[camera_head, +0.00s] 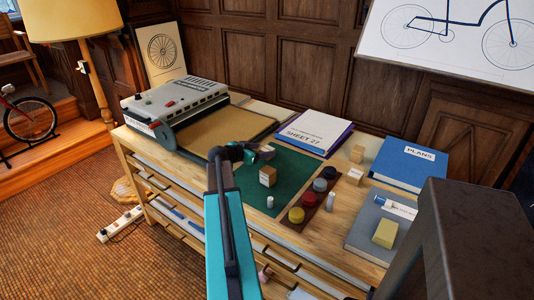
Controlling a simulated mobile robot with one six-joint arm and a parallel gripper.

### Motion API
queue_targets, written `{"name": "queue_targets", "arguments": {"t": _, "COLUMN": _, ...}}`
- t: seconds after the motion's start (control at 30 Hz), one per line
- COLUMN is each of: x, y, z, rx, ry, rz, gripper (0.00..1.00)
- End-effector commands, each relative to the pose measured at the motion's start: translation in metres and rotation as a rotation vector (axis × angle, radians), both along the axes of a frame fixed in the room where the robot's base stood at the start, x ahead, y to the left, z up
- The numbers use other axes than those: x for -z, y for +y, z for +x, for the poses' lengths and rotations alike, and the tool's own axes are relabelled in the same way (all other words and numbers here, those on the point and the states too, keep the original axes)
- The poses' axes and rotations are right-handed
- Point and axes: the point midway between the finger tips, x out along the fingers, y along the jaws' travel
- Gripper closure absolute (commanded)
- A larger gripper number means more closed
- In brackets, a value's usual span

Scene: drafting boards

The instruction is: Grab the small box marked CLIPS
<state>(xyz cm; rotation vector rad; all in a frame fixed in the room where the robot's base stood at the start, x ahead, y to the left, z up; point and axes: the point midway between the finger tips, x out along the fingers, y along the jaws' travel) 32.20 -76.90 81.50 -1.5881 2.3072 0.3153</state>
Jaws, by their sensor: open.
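No CLIPS marking is legible at this size, so I cannot tell which small box carries it. A small brown box (268,176) stands on the green mat (240,167), close to my gripper. Two other small tan boxes stand to the right on the wood, one farther back (357,154) and one nearer (354,175). My gripper (264,153) is open, just behind the brown box in the picture. My teal arm reaches up from the bottom and covers part of the mat and desk front. I cannot tell whether the gripper touches anything.
Red, yellow and dark round pots (297,214) sit on a brown strip, with white cylinders (331,201) beside it. A SHEET 27 stack (314,132), a PLANS book (408,163) and a grey book (365,222) bearing a yellow block (385,233) lie right. A grey machine (175,100) stands left.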

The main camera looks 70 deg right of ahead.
Motion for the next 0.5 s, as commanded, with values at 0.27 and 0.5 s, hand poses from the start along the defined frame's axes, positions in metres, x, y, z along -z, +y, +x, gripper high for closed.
{"name": "queue_targets", "arguments": {"t": 0.27, "x": 0.009, "y": -0.028, "z": -0.011, "rx": 0.001, "ry": 0.001, "rz": 0.001, "gripper": 0.38}}
{"name": "queue_targets", "arguments": {"t": 0.5, "x": 0.014, "y": -0.036, "z": -0.013, "rx": -0.001, "ry": 0.001, "rz": 0.0, "gripper": 0.38}}
